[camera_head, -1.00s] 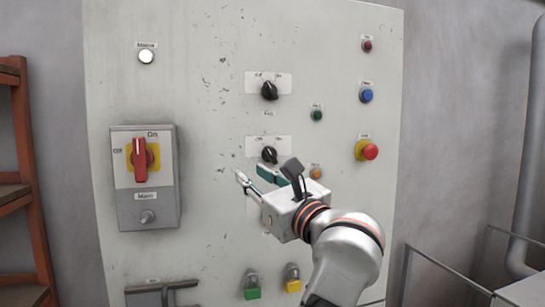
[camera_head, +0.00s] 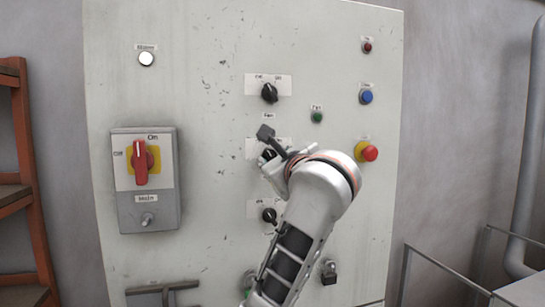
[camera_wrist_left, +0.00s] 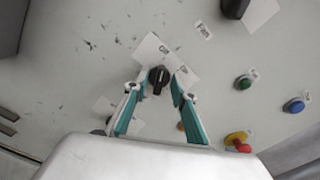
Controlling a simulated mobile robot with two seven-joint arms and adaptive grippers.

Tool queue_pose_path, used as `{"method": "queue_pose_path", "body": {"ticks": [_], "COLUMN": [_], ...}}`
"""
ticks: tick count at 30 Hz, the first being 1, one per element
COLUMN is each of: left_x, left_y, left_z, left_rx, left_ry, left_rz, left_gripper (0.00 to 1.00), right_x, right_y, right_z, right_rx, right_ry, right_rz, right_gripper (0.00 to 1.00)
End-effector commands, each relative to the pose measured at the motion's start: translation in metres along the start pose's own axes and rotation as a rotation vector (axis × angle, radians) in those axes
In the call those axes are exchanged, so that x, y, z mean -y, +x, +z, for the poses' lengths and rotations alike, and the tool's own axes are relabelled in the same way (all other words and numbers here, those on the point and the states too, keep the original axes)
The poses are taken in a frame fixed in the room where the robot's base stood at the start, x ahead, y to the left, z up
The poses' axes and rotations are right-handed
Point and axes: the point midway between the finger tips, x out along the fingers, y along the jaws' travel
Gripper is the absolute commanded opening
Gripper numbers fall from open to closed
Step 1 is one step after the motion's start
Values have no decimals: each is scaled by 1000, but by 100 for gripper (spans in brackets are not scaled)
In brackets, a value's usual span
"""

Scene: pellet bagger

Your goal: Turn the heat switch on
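A black rotary knob on a white label plate (camera_head: 283,143), the middle one of a column of three, is mostly hidden behind my left gripper (camera_head: 268,160) in the head view. The left wrist view shows this knob (camera_wrist_left: 158,80) between the two teal-padded fingers (camera_wrist_left: 156,92), with a small gap visible on each side. The gripper is open around it; contact is unclear. The knob's name label is hidden, so I cannot read whether it is the heat switch. My right gripper is not in view.
The Fan knob (camera_head: 269,92) is above and another black knob (camera_head: 269,215) below. A red Main switch (camera_head: 140,163) is at left. Green (camera_head: 317,117) and blue (camera_head: 366,96) buttons and a red emergency stop (camera_head: 370,153) are at right.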

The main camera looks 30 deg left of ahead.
Motion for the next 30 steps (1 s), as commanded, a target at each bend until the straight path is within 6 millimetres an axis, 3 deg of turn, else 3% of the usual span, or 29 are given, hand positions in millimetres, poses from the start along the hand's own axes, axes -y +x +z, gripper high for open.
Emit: {"method": "queue_pose_path", "body": {"ticks": [10,11,14,30], "left_x": [0,0,0,1], "left_y": [5,5,5,4], "left_z": [0,0,0,0], "left_rx": [0,0,0,-3], "left_ry": [-1,-1,-1,88], "left_rz": [1,1,1,1], "left_gripper": [26,23,0,0], "right_x": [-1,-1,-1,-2], "right_y": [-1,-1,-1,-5], "right_z": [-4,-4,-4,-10], "right_rx": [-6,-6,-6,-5], "right_ry": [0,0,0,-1], "right_rz": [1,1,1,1], "right_gripper": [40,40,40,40]}}
